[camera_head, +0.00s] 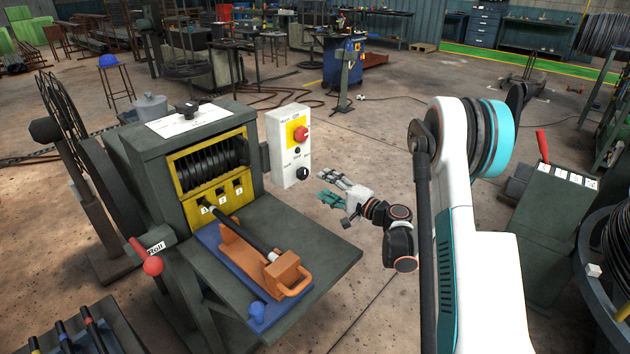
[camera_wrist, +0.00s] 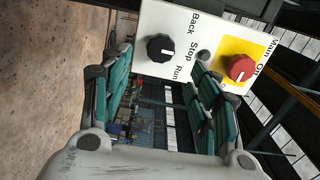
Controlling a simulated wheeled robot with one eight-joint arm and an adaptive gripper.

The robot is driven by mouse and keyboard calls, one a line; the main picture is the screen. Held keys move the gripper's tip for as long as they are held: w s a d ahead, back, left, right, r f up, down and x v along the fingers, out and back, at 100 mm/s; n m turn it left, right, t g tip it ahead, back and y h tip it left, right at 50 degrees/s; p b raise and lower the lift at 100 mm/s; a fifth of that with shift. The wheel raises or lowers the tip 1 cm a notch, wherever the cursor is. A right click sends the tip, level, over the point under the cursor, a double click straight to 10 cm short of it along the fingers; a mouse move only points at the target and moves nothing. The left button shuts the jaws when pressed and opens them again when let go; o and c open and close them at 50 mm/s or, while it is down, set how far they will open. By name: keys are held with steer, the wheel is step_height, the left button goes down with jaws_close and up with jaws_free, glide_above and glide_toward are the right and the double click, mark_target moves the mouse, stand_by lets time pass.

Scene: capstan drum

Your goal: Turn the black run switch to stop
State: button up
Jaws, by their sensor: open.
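The black run switch (camera_head: 302,173) is a round knob low on the front of a white control box (camera_head: 277,150). The wrist view shows the black knob (camera_wrist: 160,47) close up, with the words Back, Stop and Run beside it. Its short white mark points right and slightly down, between Stop and Run; I cannot tell exactly which. My gripper (camera_head: 327,188) is open and empty, to the right of the box and apart from it. In the wrist view my gripper's fingers (camera_wrist: 157,75) are spread, with the knob beyond them, between their tips.
A red main knob (camera_wrist: 240,68) on a yellow plate and a small dark button (camera_wrist: 203,55) sit near the switch. A grey machine with a black drum (camera_head: 212,163) stands left of the box. Its flat shelf (camera_head: 325,250) juts out below. Open floor lies behind my gripper.

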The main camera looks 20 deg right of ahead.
steer(key=v, duration=0.3)
steer(key=shift+s, duration=0.15)
stand_by(0.4)
